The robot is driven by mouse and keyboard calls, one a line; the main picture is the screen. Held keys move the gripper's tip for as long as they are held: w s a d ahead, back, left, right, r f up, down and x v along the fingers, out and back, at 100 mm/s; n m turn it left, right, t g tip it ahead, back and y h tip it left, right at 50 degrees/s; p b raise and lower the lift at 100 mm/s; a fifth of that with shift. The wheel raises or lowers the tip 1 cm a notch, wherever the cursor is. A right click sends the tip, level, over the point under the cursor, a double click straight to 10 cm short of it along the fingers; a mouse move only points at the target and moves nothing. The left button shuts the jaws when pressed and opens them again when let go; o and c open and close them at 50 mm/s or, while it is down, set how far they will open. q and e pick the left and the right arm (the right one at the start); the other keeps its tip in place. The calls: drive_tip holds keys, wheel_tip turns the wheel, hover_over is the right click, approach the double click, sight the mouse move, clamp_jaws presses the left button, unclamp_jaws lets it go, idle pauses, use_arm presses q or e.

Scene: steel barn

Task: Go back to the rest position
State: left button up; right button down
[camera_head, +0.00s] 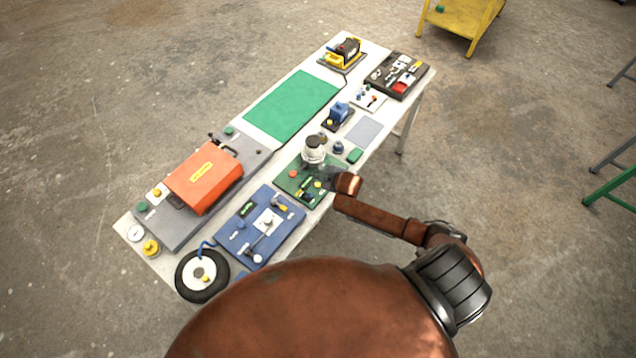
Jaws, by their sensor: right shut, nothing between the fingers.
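My right gripper (322,176) is over the green panel (285,185) on the workbench, at the end of my brown right arm. It is small and dark in the picture, and it is shut with nothing seen in it. A white jar-like thing with a dark top (314,150) stands just behind it; I cannot tell whether they touch. My left gripper is not in view.
The long white workbench (330,215) runs diagonally. It carries a blue panel (275,238), an orange case (203,182), a green mat (290,106) and a black tray (398,76). A yellow stand (458,22) is behind. Open concrete floor lies right.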

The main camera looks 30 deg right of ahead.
idle(0.3)
drive_tip(key=s+a+m+g, duration=0.1)
drive_tip(key=s+a+m, duration=0.1)
drive_tip(key=s+a, duration=0.5)
drive_tip(key=s+d+r+m+g, duration=0.1)
drive_tip(key=s+d+r+m, duration=0.15)
drive_tip(key=s, duration=0.75)
drive_tip(key=s+d+r+m+g+h, duration=0.1)
drive_tip(key=s+r+m+g, duration=0.2)
drive_tip(key=s, duration=0.6)
drive_tip(key=s+d+r+m, duration=0.15)
drive_tip(key=s+r, duration=0.25)
drive_tip(key=s, duration=0.6)
wheel_tip(320, 180, down, 43)
drive_tip(key=s+a+g+b, duration=0.2)
drive_tip(key=b, duration=1)
drive_tip(key=s+f+b, duration=0.4)
drive_tip(key=s+f, duration=0.5)
drive_tip(key=f, duration=0.4)
drive_tip(key=s+f+g+b, duration=0.1)
drive_tip(key=s+f+b, duration=0.4)
drive_tip(key=s+f, duration=0.5)
wheel_tip(320, 180, down, 3)
drive_tip(key=shift+s+d+r+n, duration=0.15)
drive_tip(key=shift+s+n, duration=0.1)
drive_tip(key=shift+n, duration=0.05)
